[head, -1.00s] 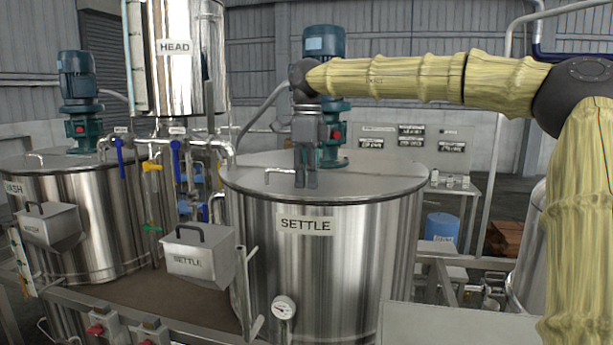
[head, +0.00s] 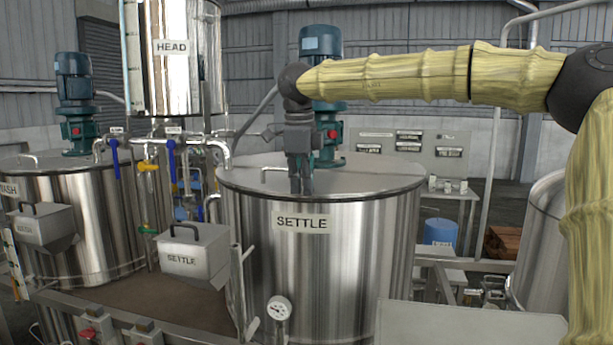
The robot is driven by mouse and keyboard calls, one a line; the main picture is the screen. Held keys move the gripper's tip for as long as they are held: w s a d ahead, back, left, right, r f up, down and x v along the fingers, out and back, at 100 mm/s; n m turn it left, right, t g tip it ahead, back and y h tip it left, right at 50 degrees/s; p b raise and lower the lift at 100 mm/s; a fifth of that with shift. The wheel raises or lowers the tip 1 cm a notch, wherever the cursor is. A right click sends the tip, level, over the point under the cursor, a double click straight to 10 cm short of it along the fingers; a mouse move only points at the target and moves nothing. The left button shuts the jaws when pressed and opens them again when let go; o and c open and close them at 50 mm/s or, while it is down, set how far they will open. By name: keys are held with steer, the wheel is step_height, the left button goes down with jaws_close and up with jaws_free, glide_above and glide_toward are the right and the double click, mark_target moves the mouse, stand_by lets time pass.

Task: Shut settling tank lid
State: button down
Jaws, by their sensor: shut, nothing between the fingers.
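The settling tank (head: 335,255) is a large steel cylinder labelled SETTLE in the middle of the head view. Its grey lid (head: 375,180) lies flat across the top, with no clear gap at the front rim. A bent metal handle (head: 277,170) stands on the lid's left part. My gripper (head: 302,190) points down, its fingers shut and empty, at the front half of the lid, right of the handle. I cannot tell whether the fingertips touch the lid. My gripper and wrist hide part of the lid and the motor behind.
A teal motor (head: 322,45) stands above the lid behind my wrist. A SETTLE box (head: 193,250) and a dial gauge (head: 278,308) are at the tank's front left. Pipes with blue-handled valves (head: 172,165) and the wash tank (head: 85,225) stand left.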

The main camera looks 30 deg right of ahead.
steer(key=shift+f, duration=0.1)
steer(key=shift+w+r+p, duration=0.2)
steer(key=shift+r+p, duration=0.75)
steer(key=shift+p, duration=0.1)
step_height(320, 180, up, 12)
steer(key=b, duration=0.2)
steer(key=shift+s+r, duration=0.15)
steer(key=shift+s, duration=0.05)
